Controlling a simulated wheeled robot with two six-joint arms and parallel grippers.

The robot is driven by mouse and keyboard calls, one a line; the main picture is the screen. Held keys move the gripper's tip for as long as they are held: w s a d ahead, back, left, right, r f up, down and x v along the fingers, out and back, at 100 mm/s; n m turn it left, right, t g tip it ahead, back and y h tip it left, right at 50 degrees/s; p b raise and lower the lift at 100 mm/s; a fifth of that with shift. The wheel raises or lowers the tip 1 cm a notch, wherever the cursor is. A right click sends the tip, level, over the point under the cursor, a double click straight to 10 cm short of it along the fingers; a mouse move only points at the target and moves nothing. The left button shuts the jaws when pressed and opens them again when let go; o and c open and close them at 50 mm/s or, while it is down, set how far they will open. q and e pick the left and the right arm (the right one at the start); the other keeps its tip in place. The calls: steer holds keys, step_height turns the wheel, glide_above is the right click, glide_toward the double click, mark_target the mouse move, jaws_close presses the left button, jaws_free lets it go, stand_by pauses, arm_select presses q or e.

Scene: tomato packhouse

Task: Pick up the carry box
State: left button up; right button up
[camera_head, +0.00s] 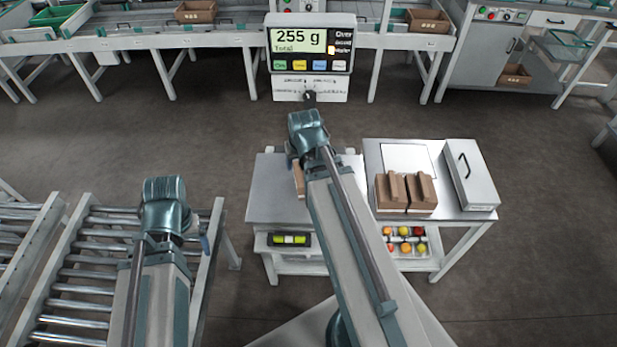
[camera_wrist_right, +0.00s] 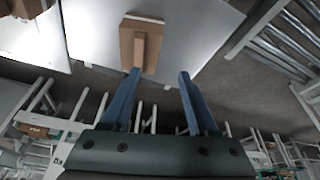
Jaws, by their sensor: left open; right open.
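A brown box with a raised wooden handle bar (camera_wrist_right: 139,44), which looks like the carry box, stands on the pale table top in the right wrist view. In the head view only a brown sliver of it (camera_head: 298,181) shows beside my right arm. My right gripper (camera_wrist_right: 158,74) is open and empty; its left fingertip is at the near end of the handle in the picture, and I cannot tell whether they touch. My left gripper (camera_head: 205,243) is mostly hidden by its own arm, over the roller conveyor's right side, with nothing seen in it.
Two similar brown pieces (camera_head: 405,194) stand on the right table (camera_head: 455,205) beside a white case with a black handle (camera_head: 470,175). A scale display (camera_head: 311,45) reads 255 g. The roller conveyor (camera_head: 85,265) is at left. Open floor lies beyond the tables.

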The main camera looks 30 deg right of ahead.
steer(key=d+m, duration=0.1)
steer(key=d, duration=0.4)
steer(key=b, duration=0.8)
glide_toward(298, 174)
steer(key=d, duration=0.2)
steer(key=s+d+f, duration=0.1)
steer(key=shift+s+d+f+t+h, duration=0.1)
steer(key=shift+d+f+t+h, duration=0.05)
steer(key=shift+t+h, duration=0.15)
steer(key=shift+f, duration=0.1)
steer(key=shift+f, duration=0.1)
steer(key=b+x, duration=0.4)
steer(key=x, duration=0.1)
steer(key=shift+w+b, duration=0.3)
steer(key=shift+w, duration=0.05)
steer(key=shift+f, duration=0.1)
jaws_close()
